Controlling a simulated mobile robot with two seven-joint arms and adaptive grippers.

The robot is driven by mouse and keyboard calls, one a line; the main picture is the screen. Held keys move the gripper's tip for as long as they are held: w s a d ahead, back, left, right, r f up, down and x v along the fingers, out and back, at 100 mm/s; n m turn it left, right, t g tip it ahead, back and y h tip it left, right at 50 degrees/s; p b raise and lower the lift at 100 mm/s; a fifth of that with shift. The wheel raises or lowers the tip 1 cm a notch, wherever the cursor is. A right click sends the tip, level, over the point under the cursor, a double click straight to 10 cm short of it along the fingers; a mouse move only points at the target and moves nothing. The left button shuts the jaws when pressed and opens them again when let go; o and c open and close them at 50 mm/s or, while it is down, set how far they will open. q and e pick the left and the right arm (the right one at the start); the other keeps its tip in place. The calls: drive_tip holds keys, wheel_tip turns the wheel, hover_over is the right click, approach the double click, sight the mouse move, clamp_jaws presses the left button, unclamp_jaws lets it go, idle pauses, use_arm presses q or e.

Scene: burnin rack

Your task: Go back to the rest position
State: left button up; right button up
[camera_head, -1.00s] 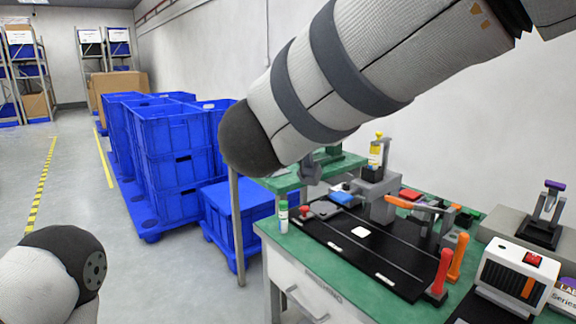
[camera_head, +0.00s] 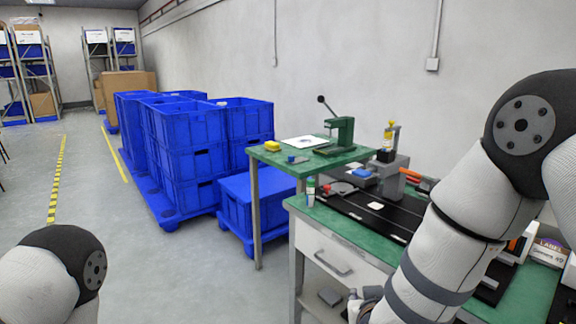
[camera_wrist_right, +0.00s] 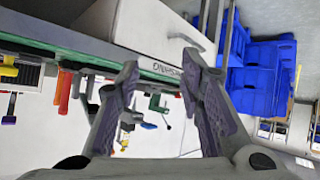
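My right arm (camera_head: 440,245) comes in from the right of the head view and bends down in front of the green-topped bench (camera_head: 325,222). Part of my right gripper (camera_head: 366,305) shows at the bottom edge, in front of the bench's drawers. In the right wrist view, my right gripper (camera_wrist_right: 160,63) has its two fingers apart, with nothing between them. That view shows the bench upside down behind the fingers. My left arm (camera_head: 62,268) shows only as a rounded link at the lower left. My left gripper is out of the picture.
Blue crates (camera_head: 185,160) are stacked on a blue pallet left of the bench. A raised green table (camera_head: 300,165) holds a green press (camera_head: 342,132). A black board (camera_head: 360,208) lies on the bench, partly behind my arm. The floor (camera_head: 135,265) at left is clear.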

drive_tip(key=s+d+f+g+y, duration=0.1)
drive_tip(key=s+d+f+g, duration=0.25)
drive_tip(key=s+f, duration=0.75)
drive_tip(key=s+d+f+g, duration=0.1)
drive_tip(key=s+f+g, duration=0.1)
drive_tip(key=s, duration=0.7)
drive_tip(key=s+d+f+g+y, duration=0.1)
drive_tip(key=s+f+g, duration=0.2)
drive_tip(key=s, duration=0.6)
drive_tip(key=s+d+f+g, duration=0.1)
drive_tip(key=s+g, duration=0.3)
drive_tip(key=s, duration=0.5)
drive_tip(key=shift+s+f+y, duration=0.3)
drive_tip(key=shift+s+f, duration=0.05)
drive_tip(key=shift+f, duration=0.55)
